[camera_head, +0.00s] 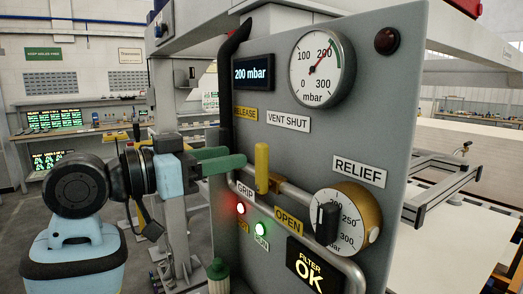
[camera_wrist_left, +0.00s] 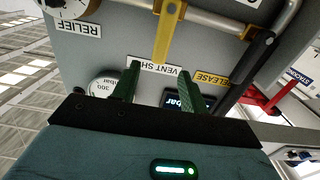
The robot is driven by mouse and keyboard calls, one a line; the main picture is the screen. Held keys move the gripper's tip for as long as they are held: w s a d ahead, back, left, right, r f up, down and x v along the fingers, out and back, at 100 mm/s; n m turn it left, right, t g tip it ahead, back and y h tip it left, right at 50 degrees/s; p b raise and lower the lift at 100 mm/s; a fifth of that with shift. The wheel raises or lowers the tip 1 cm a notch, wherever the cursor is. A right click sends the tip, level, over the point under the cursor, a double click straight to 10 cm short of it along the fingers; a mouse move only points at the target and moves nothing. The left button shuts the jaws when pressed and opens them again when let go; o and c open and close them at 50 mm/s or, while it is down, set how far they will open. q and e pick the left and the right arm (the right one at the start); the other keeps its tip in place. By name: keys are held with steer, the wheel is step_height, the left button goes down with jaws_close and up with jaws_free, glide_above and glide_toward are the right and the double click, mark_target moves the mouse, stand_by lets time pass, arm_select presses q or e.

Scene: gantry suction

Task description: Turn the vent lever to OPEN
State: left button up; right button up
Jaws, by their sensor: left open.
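The yellow vent lever (camera_head: 262,168) stands upright on the grey panel (camera_head: 375,120), its free end pointing up towards the VENT SHUT label (camera_head: 288,121). The OPEN label (camera_head: 289,219) is lower, right of the lever's pivot. My left gripper (camera_head: 238,158) is open and empty, its green fingers pointing at the panel just left of the lever. In the left wrist view, which is upside down, the lever (camera_wrist_left: 168,32) has its free end between the fingertips (camera_wrist_left: 158,68) in the picture. I cannot tell how far beyond them it is. My right gripper is not in view.
A pipe (camera_head: 290,190) runs behind the lever towards the RELIEF dial (camera_head: 347,222) with its black knob. A black hose (camera_head: 228,90) runs down the panel's left edge. A round gauge (camera_head: 322,68) and a 200 mbar display (camera_head: 253,73) are above.

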mark_target(256, 150)
arm_select(q)
steer(key=shift+x, duration=3.9)
steer(key=shift+r, duration=0.15)
jaws_close()
